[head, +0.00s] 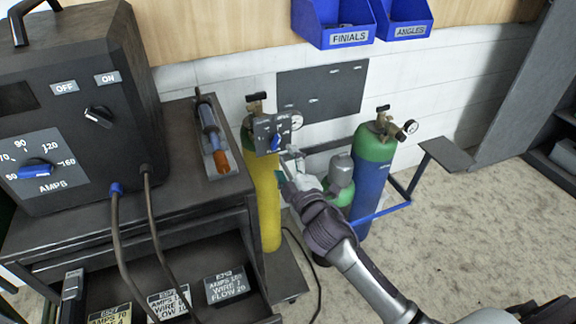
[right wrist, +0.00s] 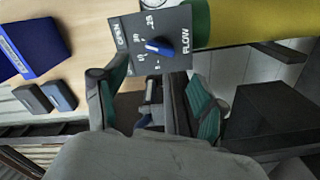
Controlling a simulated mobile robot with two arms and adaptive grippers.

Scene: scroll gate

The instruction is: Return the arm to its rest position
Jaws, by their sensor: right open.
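My right arm (head: 345,255) reaches in from the lower right of the head view. My right gripper (head: 291,158) is at its end, just beside the small dark flow panel (head: 264,133) at the yellow cylinder. In the right wrist view my right gripper (right wrist: 160,88) is open, its two green-padded fingers apart with no object visibly held. The flow panel (right wrist: 128,32) with its blue knob (right wrist: 159,46) shows beyond the fingertips; I cannot tell whether they touch it. My left gripper is not in view.
A dark welder (head: 75,105) stands on a cart (head: 150,210) at left. A yellow cylinder (head: 265,200) and a green-and-blue cylinder (head: 373,170) flank the gripper. Blue bins (head: 345,38) hang on the wall above. The floor (head: 470,230) at right is clear.

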